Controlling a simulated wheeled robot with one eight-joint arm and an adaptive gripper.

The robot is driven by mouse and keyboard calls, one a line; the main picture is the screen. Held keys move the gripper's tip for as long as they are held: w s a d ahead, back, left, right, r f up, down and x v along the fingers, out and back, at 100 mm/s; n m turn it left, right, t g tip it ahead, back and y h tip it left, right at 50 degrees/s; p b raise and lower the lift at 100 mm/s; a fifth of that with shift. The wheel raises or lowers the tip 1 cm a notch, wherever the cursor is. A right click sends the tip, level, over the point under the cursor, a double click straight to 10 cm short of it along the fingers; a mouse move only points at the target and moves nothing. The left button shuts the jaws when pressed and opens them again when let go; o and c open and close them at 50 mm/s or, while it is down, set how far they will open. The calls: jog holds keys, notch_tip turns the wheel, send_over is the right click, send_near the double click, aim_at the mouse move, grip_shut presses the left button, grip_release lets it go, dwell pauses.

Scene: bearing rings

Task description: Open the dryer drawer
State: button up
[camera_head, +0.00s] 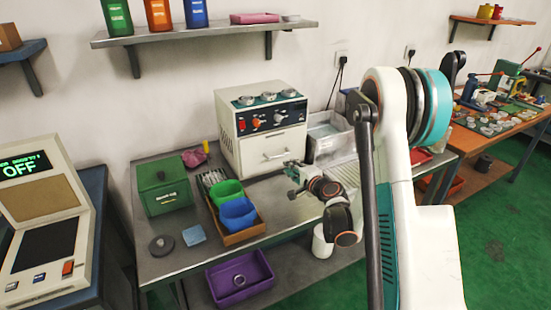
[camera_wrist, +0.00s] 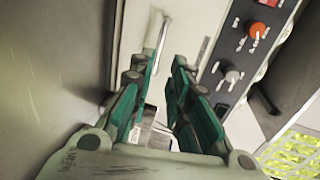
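The dryer (camera_head: 229,140) is a cream box with a dark control panel, standing at the back of the metal table. Its drawer front (camera_head: 262,146) looks closed, with a pale bar handle (camera_head: 275,156) across it. My gripper (camera_head: 291,172) is in front of the drawer, near the handle's right end. In the wrist view my gripper (camera_wrist: 166,70) has its green-padded fingers apart with a gap between them. The handle (camera_wrist: 153,32) lies just beyond the fingertips, more in line with the left finger. Nothing is seen held; I cannot tell whether the fingers touch the handle.
A green box (camera_head: 163,190), a wooden tray (camera_head: 247,234) with green and blue bins, a dark disc (camera_head: 161,246) and a blue pad (camera_head: 194,235) are on the table (camera_head: 220,262). A grey bin (camera_head: 326,138) stands right of the dryer. A purple bin (camera_head: 222,283) is below.

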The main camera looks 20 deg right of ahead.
aim_at(276, 156)
jog(key=b+x, duration=0.3)
jog(key=x, duration=1)
jog(key=shift+b, duration=0.3)
jog(key=shift+c, duration=0.2)
grip_shut()
